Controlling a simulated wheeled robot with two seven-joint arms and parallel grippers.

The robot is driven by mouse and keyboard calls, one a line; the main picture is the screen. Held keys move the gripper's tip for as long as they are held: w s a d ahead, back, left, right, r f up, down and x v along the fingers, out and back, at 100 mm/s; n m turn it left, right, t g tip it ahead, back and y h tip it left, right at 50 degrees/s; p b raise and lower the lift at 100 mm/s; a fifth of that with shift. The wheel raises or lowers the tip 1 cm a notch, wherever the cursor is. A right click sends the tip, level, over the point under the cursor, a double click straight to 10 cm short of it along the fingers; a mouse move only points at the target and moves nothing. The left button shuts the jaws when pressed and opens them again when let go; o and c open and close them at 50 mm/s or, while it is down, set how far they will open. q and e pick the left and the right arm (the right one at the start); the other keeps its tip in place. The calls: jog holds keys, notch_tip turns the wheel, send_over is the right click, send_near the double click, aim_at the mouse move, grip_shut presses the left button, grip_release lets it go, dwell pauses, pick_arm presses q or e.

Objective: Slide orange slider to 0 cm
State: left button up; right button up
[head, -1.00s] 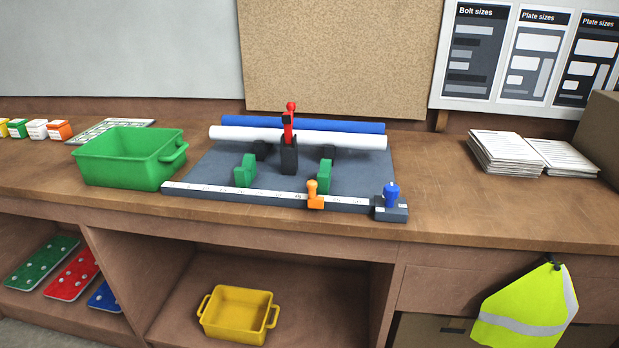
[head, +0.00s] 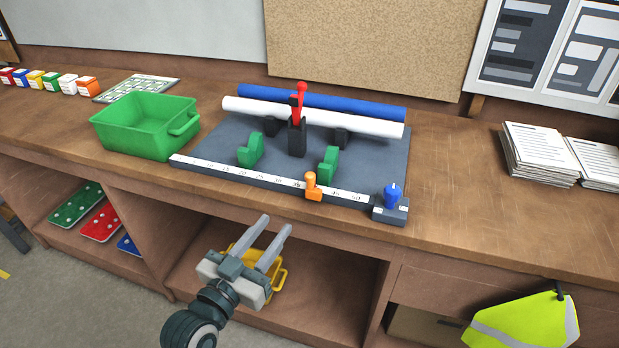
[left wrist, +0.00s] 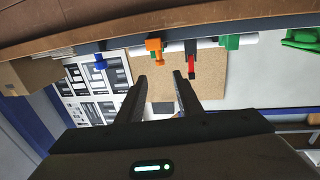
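The orange slider (head: 312,187) sits on the white ruler strip (head: 232,174) along the front of the grey fixture, between the printed marks near 35 and 45, right of the middle. It also shows in the left wrist view (left wrist: 155,47), which is upside down or strongly rotated. My left gripper (head: 279,223) is open and empty in front of the bench, below the ruler and left of the slider. In the left wrist view its two fingers (left wrist: 160,82) are apart with nothing between them. My right gripper is not in view.
The fixture (head: 222,142) carries green blocks (head: 328,165), a red lever (head: 299,105), white and blue rolls and a blue knob (head: 392,195). A green bin (head: 145,125) stands left. A yellow bin (head: 277,283) is on the shelf below, partly behind my gripper.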

pick_arm(q)
jog(key=p, duration=0.5)
send_near(308, 183)
jog(key=x, duration=0.9)
jog(key=shift+w+d, duration=0.1)
jog(key=shift+x, duration=0.8)
jog(key=shift+c, duration=0.6)
grip_shut()
